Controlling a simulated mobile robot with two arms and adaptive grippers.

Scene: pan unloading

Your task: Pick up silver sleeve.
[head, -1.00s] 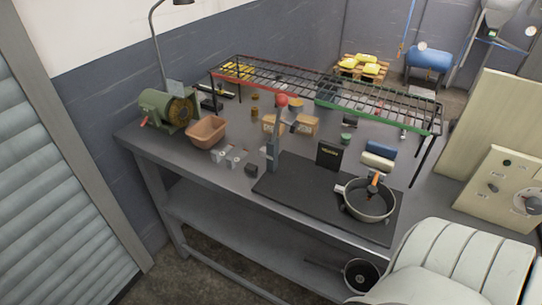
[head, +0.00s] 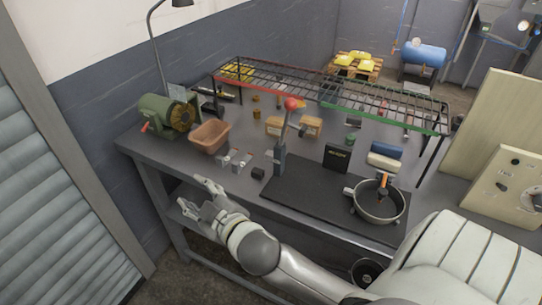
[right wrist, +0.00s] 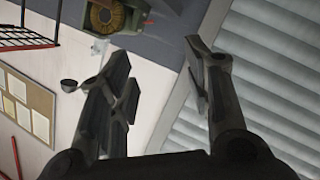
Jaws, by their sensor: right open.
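Small silver-grey pieces (head: 236,160) stand on the workbench in front of the brown bin. They are too small to tell which one is the silver sleeve. My right gripper (head: 194,194) is open and empty, out past the bench's front edge, below and left of these pieces in the head view. In the right wrist view the two fingers of my right gripper (right wrist: 155,57) stand apart with nothing between them. No silver piece shows in that view. My left gripper is not in view.
The workbench (head: 168,152) holds a brown bin (head: 210,138), a green grinder (head: 165,112) and a red-knobbed lever (head: 281,150). A pan (head: 380,205) sits on a black mat (head: 300,195). A wire rack (head: 330,95) spans the back. A shutter (right wrist: 270,90) shows in the right wrist view.

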